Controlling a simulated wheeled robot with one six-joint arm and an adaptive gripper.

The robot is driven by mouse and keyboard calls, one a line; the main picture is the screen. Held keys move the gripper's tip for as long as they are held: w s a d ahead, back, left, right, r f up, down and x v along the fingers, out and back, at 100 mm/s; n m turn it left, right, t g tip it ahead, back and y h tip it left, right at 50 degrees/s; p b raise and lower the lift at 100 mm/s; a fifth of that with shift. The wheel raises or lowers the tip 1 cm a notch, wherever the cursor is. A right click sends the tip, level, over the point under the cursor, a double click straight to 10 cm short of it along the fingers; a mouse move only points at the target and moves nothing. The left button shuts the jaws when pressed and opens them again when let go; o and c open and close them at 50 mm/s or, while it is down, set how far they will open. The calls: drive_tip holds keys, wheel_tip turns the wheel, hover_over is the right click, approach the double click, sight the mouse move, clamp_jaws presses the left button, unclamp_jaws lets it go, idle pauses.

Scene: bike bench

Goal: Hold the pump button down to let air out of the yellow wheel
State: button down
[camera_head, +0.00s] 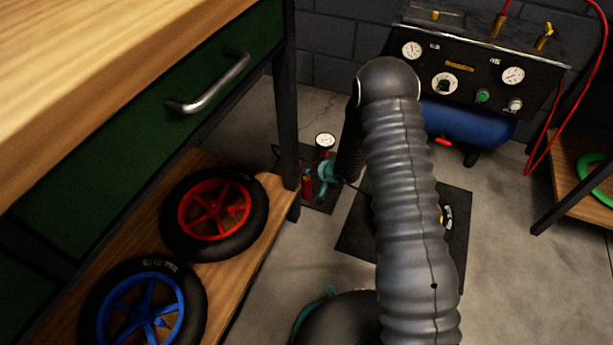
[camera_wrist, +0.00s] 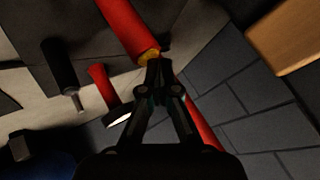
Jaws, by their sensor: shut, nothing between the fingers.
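My gripper (camera_wrist: 159,64) is shut and empty in the wrist view. Its fingertips overlap the brass-coloured end of a red cylinder (camera_wrist: 126,26); I cannot tell if they touch it. In the head view my arm hides much of the middle floor, and I cannot make out the gripper clearly. A small device with a white round gauge (camera_head: 325,140) and teal and red parts stands on the floor left of my arm. I cannot make out its button. A yellow bit (camera_head: 442,216) shows at the arm's right edge over a dark mat; I cannot tell whether it is the yellow wheel.
A bench with a green drawer (camera_head: 150,125) stands left; its lower shelf holds a red wheel (camera_head: 213,212) and a blue wheel (camera_head: 145,305). A gauge panel (camera_head: 462,78) and blue tank (camera_head: 470,122) are behind. A green wheel (camera_head: 592,178) sits right. Grey floor (camera_head: 515,240) is clear.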

drive_tip(key=shift+r+p, duration=0.7)
drive_tip(key=shift+r, duration=0.1)
drive_tip(key=shift+r, duration=0.1)
wheel_tip(320, 180, up, 5)
drive_tip(key=p, duration=0.4)
idle(0.5)
